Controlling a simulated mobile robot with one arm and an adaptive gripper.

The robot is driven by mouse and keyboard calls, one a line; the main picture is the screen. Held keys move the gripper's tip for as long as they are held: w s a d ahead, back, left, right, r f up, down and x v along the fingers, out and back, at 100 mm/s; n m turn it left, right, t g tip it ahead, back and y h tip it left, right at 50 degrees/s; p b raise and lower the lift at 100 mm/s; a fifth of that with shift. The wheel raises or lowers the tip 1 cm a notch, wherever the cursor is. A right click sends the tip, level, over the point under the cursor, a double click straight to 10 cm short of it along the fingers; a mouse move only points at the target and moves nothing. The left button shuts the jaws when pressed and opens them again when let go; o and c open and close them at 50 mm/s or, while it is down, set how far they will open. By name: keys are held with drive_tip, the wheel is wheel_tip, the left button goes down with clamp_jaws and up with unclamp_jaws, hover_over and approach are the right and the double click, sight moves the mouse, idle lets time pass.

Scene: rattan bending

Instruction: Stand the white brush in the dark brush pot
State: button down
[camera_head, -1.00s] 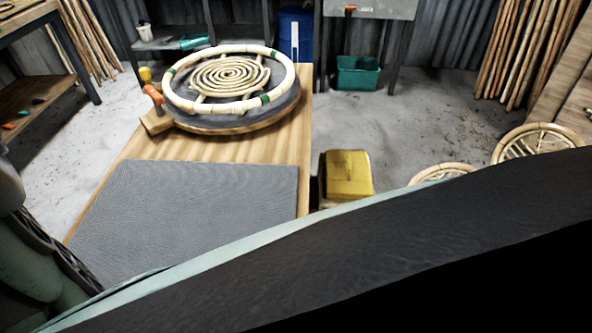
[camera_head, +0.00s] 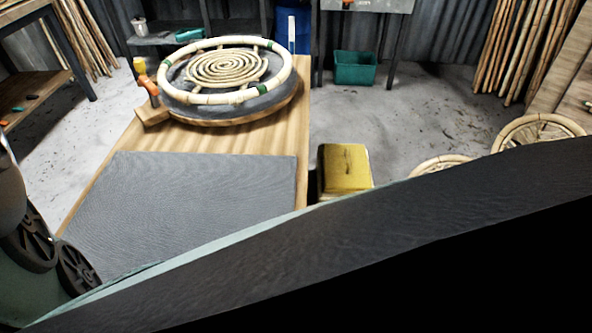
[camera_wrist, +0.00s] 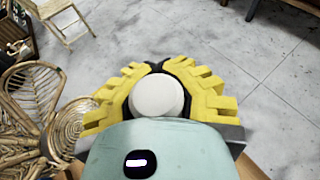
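My gripper (camera_wrist: 157,66) shows in the wrist view with its yellow, ridged fingers curving toward each other over the grey floor. A white, round, smooth thing (camera_wrist: 157,97) sits between the fingers. I cannot tell whether it is the end of the white brush or a part of the gripper, nor whether the fingers press on it. My gripper does not show in the head view.
A wooden workbench (camera_head: 215,140) bears a grey mat (camera_head: 190,205) and a round rattan frame (camera_head: 228,97) with a spiral centre. An orange-handled clamp (camera_head: 148,84) stands at its left. A yellow box (camera_head: 345,168) is right of the bench. Rattan seats (camera_wrist: 32,88) lie left in the wrist view.

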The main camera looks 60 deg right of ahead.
drive_tip(key=shift+f, duration=0.3)
drive_tip(key=c, duration=1.1)
unclamp_jaws()
drive_tip(key=shift+c, duration=0.2)
drive_tip(key=shift+r, duration=0.1)
drive_tip(key=shift+r, duration=0.25)
drive_tip(key=shift+d+r, duration=0.1)
drive_tip(key=shift+d, duration=0.05)
drive_tip(key=p+v, duration=0.2)
drive_tip(key=v, duration=0.9)
drive_tip(key=shift+d, duration=0.35)
